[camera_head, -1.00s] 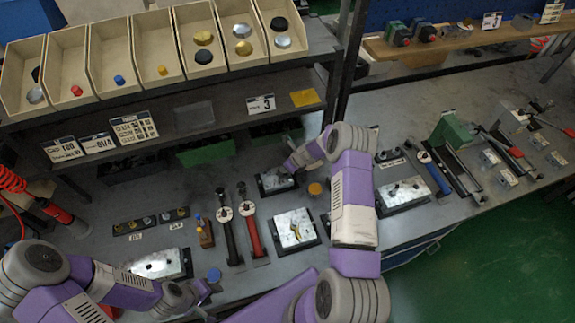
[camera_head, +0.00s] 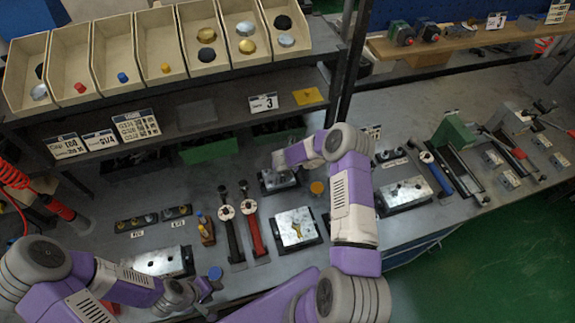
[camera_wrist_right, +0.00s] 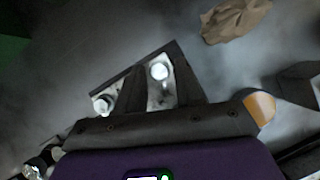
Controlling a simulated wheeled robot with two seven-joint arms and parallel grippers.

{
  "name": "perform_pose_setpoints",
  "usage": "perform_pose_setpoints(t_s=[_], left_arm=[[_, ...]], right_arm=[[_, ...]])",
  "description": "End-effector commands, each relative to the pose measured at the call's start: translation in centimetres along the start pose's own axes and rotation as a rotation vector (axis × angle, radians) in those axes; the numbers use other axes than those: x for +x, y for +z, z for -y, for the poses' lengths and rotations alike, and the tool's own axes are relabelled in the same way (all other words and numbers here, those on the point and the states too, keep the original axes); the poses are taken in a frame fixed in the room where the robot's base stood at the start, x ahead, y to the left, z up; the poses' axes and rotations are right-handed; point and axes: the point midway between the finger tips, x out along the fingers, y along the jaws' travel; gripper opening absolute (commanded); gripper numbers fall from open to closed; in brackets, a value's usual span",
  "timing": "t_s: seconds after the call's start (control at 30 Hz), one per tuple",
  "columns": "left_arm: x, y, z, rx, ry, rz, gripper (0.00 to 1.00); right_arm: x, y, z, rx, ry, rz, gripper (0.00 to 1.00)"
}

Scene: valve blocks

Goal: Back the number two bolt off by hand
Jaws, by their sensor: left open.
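A small valve block (camera_head: 279,181) on a dark base lies at the middle of the bench. In the right wrist view its bright plate (camera_wrist_right: 161,97) carries two round bolt heads. One bolt head (camera_wrist_right: 160,71) shows between my right fingers; the other (camera_wrist_right: 103,103) is left of them. I cannot read which is number two. My right gripper (camera_wrist_right: 158,62) is open over the block; contact cannot be told. In the head view its tips are hard to make out.
Another block with a yellow part (camera_head: 297,229) and a long light block (camera_head: 165,261) sit in front. Red (camera_head: 253,230) and black-handled (camera_head: 231,235) tools lie between. A shelf with bins (camera_head: 70,68) stands behind. Crumpled brown paper (camera_wrist_right: 236,18) lies past the block.

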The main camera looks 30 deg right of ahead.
Motion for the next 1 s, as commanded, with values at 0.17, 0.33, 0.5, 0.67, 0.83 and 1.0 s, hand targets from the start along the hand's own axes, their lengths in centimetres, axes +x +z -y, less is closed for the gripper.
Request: perform_pose_setpoints(t_s=[0.17,0.33,0.5,0.67,0.83,1.0], left_arm=[[0.00,0.00,0.00,0.000,0.000,0.000,0.43],[0.01,0.00,0.00,0.000,0.000,0.000,0.43],[0.30,-0.01,0.11,0.000,0.000,0.000,0.43],[0.33,-0.02,0.12,0.000,0.000,0.000,0.43],[0.31,-0.01,0.12,0.000,0.000,0.000,0.43],[0.31,-0.01,0.12,0.000,0.000,0.000,0.43]], right_arm=[[-0.01,0.00,-0.04,0.025,-0.014,0.000,0.36],[-0.01,0.00,-0.05,0.023,-0.013,0.000,0.36],[-0.07,-0.08,-0.16,0.022,-0.012,0.001,0.36],[-0.16,-0.11,-0.18,0.021,-0.012,0.000,0.36],[-0.17,-0.10,-0.19,0.021,-0.012,0.000,0.22],[-0.16,-0.10,-0.19,0.021,-0.011,0.000,0.00]])
